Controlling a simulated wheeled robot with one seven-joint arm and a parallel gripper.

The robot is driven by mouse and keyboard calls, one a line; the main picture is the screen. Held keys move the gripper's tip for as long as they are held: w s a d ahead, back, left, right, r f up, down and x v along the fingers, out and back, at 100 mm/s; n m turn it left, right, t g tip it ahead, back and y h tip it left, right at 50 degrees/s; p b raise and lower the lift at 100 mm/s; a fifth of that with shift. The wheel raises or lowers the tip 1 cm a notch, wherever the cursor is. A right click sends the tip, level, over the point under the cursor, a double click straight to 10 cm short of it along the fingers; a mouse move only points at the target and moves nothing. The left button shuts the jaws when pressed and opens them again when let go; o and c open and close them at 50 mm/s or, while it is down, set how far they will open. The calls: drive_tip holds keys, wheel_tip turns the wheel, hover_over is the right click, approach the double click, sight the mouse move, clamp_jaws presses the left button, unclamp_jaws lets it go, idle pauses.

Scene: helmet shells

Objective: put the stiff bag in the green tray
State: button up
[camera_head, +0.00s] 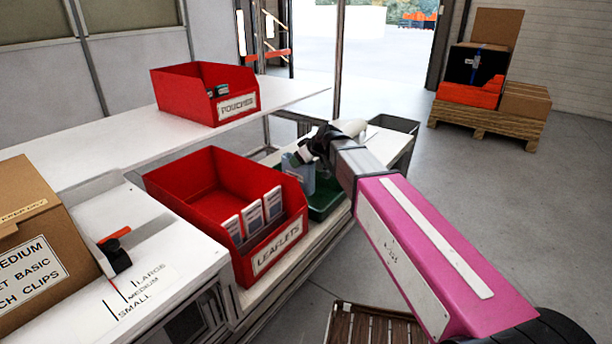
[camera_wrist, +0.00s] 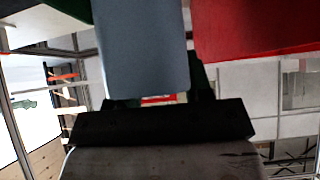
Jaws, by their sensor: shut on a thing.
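The stiff bag (camera_head: 303,178) is a flat grey-blue piece, hanging below my gripper (camera_head: 306,156) at the green tray. In the wrist view the bag (camera_wrist: 140,50) stands out from between the jaws, which are shut on it. The green tray (camera_head: 343,189) is on the white bench behind the leaflets bin, partly hidden by my arm and the bag. A green edge (camera_wrist: 72,8) shows at the top left of the wrist view. I cannot tell whether the bag touches the tray floor.
The red LEAFLETS bin (camera_head: 190,191) with several packets stands just left of the tray; red also fills the wrist view's upper right (camera_wrist: 255,30). A red POUCHES bin (camera_head: 180,95) is on the upper shelf (camera_head: 100,150). A cardboard box (camera_head: 30,240) stands at the left.

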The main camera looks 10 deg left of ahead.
drive_tip(key=w+d+f, duration=0.1)
drive_tip(key=w+f, duration=0.7)
drive_tip(key=f, duration=0.1)
drive_tip(key=shift+w+d, duration=0.2)
drive_tip(key=shift+w, duration=0.15)
drive_tip(key=shift+f, duration=0.25)
drive_tip(key=o, duration=1.2)
drive_tip(key=shift+o, duration=0.2)
drive_tip(key=shift+r, duration=0.1)
drive_tip(key=v, duration=1.2)
drive_tip(key=s+d+f+m+g+h, duration=0.1)
drive_tip(key=s+d+f+m+h, duration=0.1)
drive_tip(key=s+d+f+m, duration=0.2)
drive_tip(key=s+d+f+m+g+h, duration=0.1)
drive_tip(key=s+d+f+m+h, duration=0.2)
drive_tip(key=s+d+f, duration=0.6)
drive_tip(key=s+d+f+m+g+h, duration=0.1)
drive_tip(key=s+d+f+m+h, duration=0.2)
drive_tip(key=d, duration=1.9)
drive_tip(key=s+f+m, duration=0.3)
drive_tip(key=s+f, duration=0.1)
drive_tip(key=f, duration=0.1)
drive_tip(key=shift+s+m, duration=0.3)
drive_tip(key=shift+s, duration=0.05)
